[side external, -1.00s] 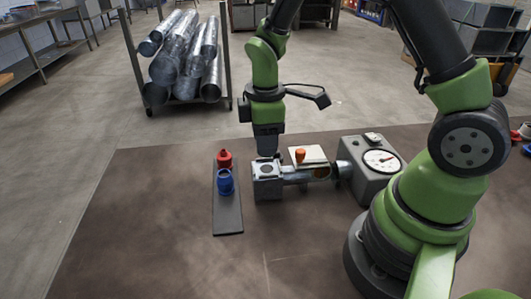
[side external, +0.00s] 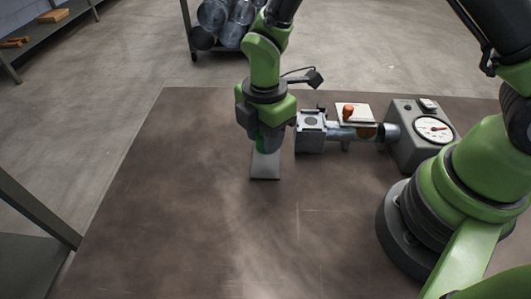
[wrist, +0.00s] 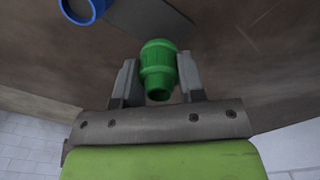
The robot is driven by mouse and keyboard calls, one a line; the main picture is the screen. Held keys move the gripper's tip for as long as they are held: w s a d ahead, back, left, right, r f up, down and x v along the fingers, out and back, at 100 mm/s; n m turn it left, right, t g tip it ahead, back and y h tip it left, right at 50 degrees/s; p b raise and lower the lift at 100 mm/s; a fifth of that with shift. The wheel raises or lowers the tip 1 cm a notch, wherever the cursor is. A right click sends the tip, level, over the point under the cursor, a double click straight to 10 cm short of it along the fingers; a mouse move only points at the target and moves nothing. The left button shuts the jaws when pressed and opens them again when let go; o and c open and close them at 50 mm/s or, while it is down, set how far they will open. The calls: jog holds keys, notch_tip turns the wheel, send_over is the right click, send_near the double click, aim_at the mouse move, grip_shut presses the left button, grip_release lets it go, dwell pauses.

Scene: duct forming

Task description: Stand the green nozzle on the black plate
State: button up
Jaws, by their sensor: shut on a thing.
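The green nozzle (wrist: 159,68) is between the two grey fingers of my gripper (wrist: 157,72) in the wrist view, and the gripper is shut on it. In the side view a bit of the nozzle (side external: 262,144) shows under my gripper (side external: 266,146). The black plate (side external: 265,169) lies flat on the table below the gripper, its near end showing. It also shows at the top of the wrist view (wrist: 150,18). I cannot tell whether the nozzle touches the plate.
A blue nozzle (wrist: 81,9) is at the plate in the wrist view; the gripper hides it in the side view. Right of the plate stand a grey block (side external: 311,143), a pipe, a white pad with an orange knob (side external: 348,111) and a dial box (side external: 408,151). The front table is clear.

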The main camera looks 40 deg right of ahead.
aim_at(265, 165)
jog(key=shift+f, duration=2.55)
jog(key=shift+f, duration=0.1)
jog(key=o, duration=0.9)
